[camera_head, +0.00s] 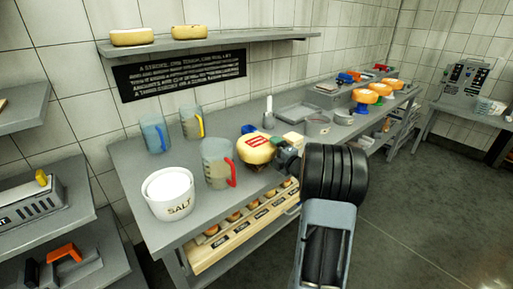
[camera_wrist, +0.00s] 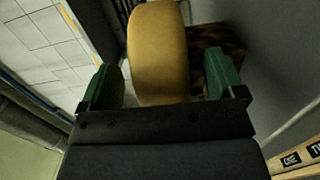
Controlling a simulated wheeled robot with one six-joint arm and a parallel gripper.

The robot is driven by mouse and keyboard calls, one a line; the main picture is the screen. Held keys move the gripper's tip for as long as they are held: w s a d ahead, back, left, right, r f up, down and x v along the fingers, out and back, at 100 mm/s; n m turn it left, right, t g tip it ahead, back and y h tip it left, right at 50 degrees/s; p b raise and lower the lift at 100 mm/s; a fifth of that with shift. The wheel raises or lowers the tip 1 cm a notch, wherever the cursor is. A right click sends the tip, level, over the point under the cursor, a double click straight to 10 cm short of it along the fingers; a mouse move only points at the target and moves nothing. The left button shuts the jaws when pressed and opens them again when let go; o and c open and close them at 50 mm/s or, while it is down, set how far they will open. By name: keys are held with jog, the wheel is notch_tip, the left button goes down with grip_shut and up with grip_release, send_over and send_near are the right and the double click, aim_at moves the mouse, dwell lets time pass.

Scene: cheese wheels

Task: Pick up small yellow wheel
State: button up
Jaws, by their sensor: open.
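In the wrist view a yellow wheel (camera_wrist: 158,50) stands between the two green fingertips of my gripper (camera_wrist: 162,76). The fingers are open, with a narrow gap showing on each side of the wheel. In the head view my gripper (camera_head: 288,158) is at the right side of the labelled wheel, partly hidden by my dark arm.
A jug with a red handle (camera_head: 217,165) and a salt pot (camera_head: 169,194) stand left on the counter (camera_head: 128,160). A metal pot (camera_head: 318,124) and tray (camera_head: 294,113) stand behind. Orange wheels (camera_head: 365,96) are farther right. Two yellow wheels (camera_head: 134,37) (camera_head: 188,32) lie on the wall shelf (camera_head: 220,43).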

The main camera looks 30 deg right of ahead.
jog(key=shift+w, duration=0.15)
jog(key=c, duration=1.6)
jog(key=shift+r, duration=0.2)
